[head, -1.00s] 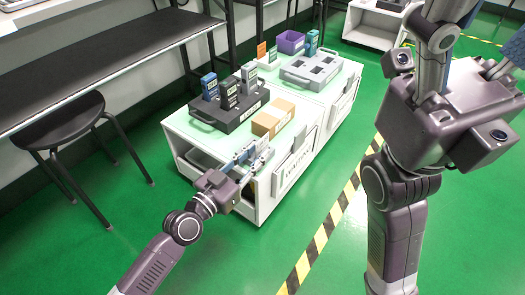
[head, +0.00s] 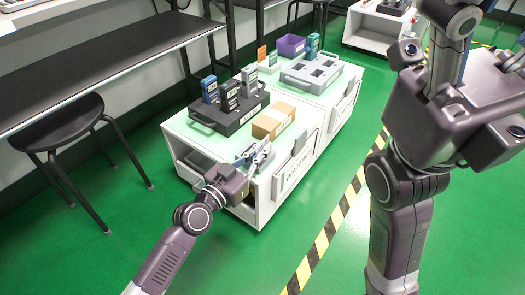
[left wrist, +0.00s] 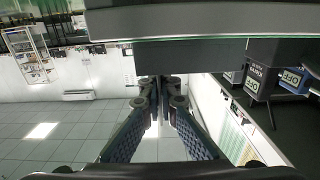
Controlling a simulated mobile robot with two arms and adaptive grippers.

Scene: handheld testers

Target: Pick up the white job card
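I cannot clearly make out the white job card. A small pale upright piece (head: 273,59) stands beside an orange one (head: 262,53) at the far left of the cart top; whether it is the card is too small to tell. My left gripper (head: 259,151) is over the near end of the white cart (head: 181,138), in front of the dark tray and well short of the pale piece. In the left wrist view its fingertips (left wrist: 160,84) come close together below a dark slab; their gap is unclear. My right arm is at the right, its gripper out of view.
A dark tray (head: 217,121) holds several handheld testers (head: 229,95). Beside it is a tan box (head: 273,120). Farther back are a grey tray (head: 311,72), blue testers (head: 312,45) and a purple bin (head: 291,45). A black stool (head: 62,125) stands left; green floor is clear in front.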

